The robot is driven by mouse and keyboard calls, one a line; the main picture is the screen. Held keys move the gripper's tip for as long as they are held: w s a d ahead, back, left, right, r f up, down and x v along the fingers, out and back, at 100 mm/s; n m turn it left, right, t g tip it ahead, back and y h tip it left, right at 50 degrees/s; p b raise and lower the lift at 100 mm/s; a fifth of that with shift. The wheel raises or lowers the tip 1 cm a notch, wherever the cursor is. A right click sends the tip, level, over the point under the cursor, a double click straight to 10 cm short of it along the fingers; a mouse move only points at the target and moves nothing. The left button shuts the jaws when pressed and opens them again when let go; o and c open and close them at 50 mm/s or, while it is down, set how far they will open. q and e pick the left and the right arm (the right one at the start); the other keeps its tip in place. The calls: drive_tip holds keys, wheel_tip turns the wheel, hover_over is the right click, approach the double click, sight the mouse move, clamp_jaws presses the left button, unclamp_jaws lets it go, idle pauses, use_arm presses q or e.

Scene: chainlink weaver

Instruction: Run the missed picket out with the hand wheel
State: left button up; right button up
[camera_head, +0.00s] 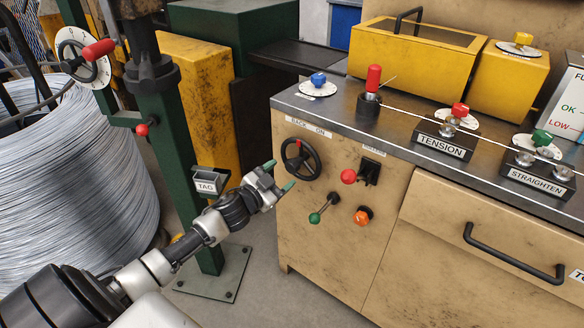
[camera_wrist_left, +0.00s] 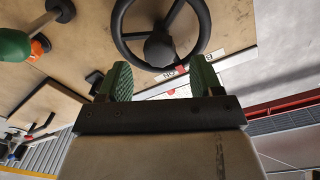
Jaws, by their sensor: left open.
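The black hand wheel (camera_head: 299,161) is on the tan front panel of the machine, under a label reading BACK and ON. It has spokes and a hub, and it also shows in the left wrist view (camera_wrist_left: 159,48). My left gripper (camera_head: 279,176) is open, with green fingertips, just left of and slightly below the wheel in the head view. In the left wrist view the gripper (camera_wrist_left: 160,78) has its fingers spread toward either side of the wheel, with nothing between them clearly held. I cannot tell whether they touch the rim. No picket can be made out. My right gripper is not in view.
Beside the wheel are a red knob (camera_head: 348,176), a green-knobbed lever (camera_head: 315,217) and an orange knob (camera_head: 362,216). A wire coil (camera_head: 75,170) stands far left.

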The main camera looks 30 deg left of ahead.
sight(289, 169)
use_arm(q)
drive_tip(key=shift+w+d, duration=0.15)
drive_tip(key=shift+w, duration=1.15)
drive_tip(key=shift+w+d, duration=0.15)
drive_tip(key=shift+w, duration=1.15)
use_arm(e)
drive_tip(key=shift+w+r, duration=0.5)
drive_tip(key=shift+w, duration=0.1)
use_arm(q)
clamp_jaws()
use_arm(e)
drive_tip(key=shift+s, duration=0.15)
